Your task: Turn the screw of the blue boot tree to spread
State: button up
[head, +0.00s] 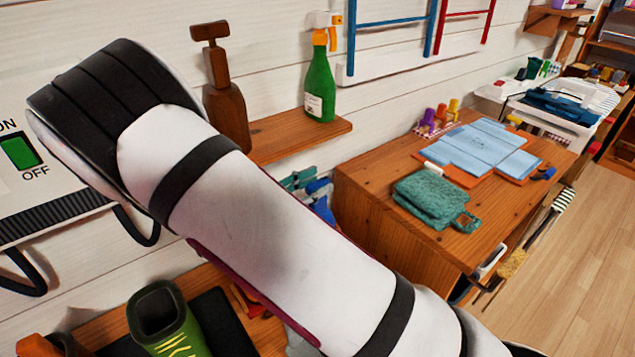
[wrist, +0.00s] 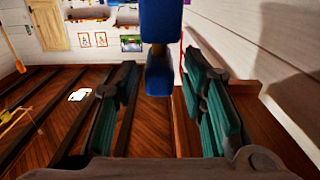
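In the wrist view, a blue upright piece (wrist: 160,22), which looks like part of the blue boot tree, hangs down from the top edge, with a second blue block below it. My gripper (wrist: 158,72) has teal-padded fingers standing apart, one on each side of the blue piece. Narrow gaps show on both sides; I cannot tell how deep the piece sits between the tips. In the head view, blue parts (head: 322,208) show behind my white arm, beside teal pieces that look like my finger pads (head: 297,180). The screw cannot be made out, and my arm hides much there.
A green boot (head: 160,322) stands on the lower wooden surface. A brown bottle (head: 226,115) and a green spray bottle (head: 320,85) stand on a wall shelf (head: 295,135). A wooden cabinet (head: 375,205) at right carries a green cloth (head: 432,198) and blue folded sheets (head: 485,150).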

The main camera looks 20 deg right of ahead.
jog(key=shift+w+d, duration=0.2)
jog(key=shift+d, duration=0.35)
grip_shut()
jog(key=shift+m+g, duration=0.4)
jog(key=shift+g, duration=0.1)
grip_release()
jog(key=shift+a, duration=0.15)
jog(key=v, duration=1.1)
jog(key=shift+a, duration=0.4)
